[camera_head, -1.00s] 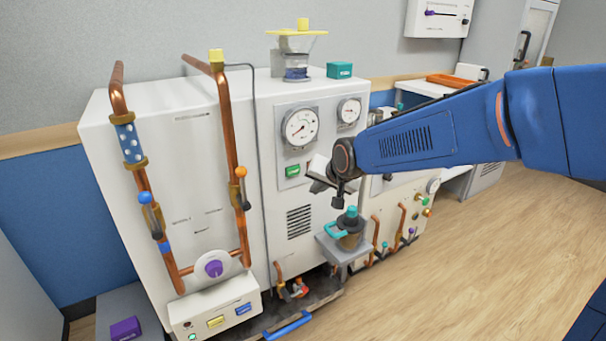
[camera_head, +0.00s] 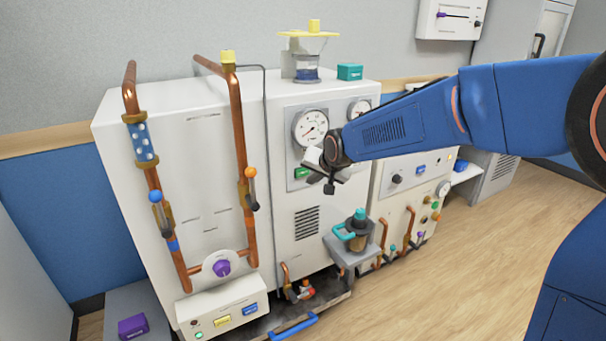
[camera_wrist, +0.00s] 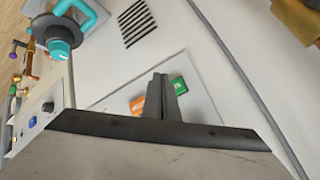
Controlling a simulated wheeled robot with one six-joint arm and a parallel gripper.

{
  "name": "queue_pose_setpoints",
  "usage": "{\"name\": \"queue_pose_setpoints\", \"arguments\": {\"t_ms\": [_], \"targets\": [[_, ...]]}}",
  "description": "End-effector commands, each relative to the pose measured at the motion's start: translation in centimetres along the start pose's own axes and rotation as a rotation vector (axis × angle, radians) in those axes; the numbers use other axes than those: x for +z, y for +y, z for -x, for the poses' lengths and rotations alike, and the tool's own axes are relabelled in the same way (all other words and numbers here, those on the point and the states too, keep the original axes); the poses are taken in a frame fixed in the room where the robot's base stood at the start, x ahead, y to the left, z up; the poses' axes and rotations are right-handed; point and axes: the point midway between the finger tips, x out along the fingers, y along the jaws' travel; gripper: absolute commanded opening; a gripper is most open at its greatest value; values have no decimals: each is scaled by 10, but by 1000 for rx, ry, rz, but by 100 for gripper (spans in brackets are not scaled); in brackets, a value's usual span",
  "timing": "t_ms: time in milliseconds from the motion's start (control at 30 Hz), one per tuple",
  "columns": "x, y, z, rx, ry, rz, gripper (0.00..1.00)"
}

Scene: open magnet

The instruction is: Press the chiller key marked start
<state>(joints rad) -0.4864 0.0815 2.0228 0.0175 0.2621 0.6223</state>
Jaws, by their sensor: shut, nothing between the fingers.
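A green key (camera_head: 302,173) sits on the white cabinet's front panel, below a round gauge (camera_head: 310,127). In the wrist view the green key (camera_wrist: 179,86) is just right of my finger tips, and an orange key (camera_wrist: 137,105) is partly hidden to their left. I cannot read the lettering on these keys. My gripper (camera_head: 329,188) is shut and empty, in front of the panel and to the right of the green key in the head view. Its closed fingers (camera_wrist: 158,82) point toward the panel between the two keys. I cannot tell whether they touch it.
Copper pipes with levers (camera_head: 243,140) run down the cabinet's left side. A lower box (camera_head: 222,307) carries yellow and blue keys. A grey shelf (camera_head: 352,250) with a teal-handled vessel (camera_head: 357,226) juts out below my gripper. Open floor lies at the right.

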Motion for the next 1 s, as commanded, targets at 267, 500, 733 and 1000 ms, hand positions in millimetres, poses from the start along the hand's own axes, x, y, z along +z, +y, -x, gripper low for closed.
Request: {"name": "queue_pose_setpoints", "arguments": {"t_ms": [267, 500, 733, 1000], "targets": [[-8, -8, -11, 0, 1, 0, 0], [-9, -9, -12, 0, 1, 0, 0], [-9, -9, -12, 0, 1, 0, 0], [-9, -9, -12, 0, 1, 0, 0]]}}
